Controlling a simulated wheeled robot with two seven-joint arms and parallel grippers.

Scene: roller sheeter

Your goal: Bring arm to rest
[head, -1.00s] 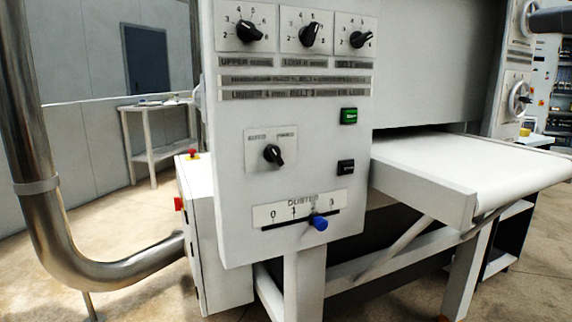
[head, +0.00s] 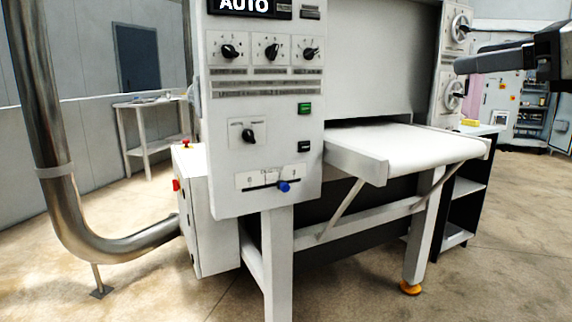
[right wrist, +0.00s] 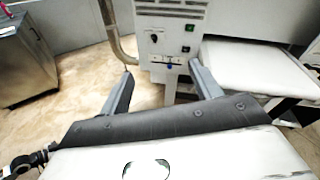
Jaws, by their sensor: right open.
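My right gripper (head: 468,64) shows at the right edge of the head view, dark grey, held in the air in front of the sheeter's right side. In the right wrist view its two fingers (right wrist: 162,84) stand wide apart with nothing between them. The roller sheeter's control panel (head: 262,185) lies beyond the fingers, apart from them. The panel bears several black knobs, a green button (head: 305,109), a black button (head: 304,146) and a blue-tipped slider (head: 284,187) set toward the right of its scale. My left gripper is not in view.
The white conveyor belt (head: 415,147) juts out right of the panel. A steel pipe (head: 48,150) curves along the left. A white side table (head: 150,125) stands at the back wall. Open floor lies in front and at right.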

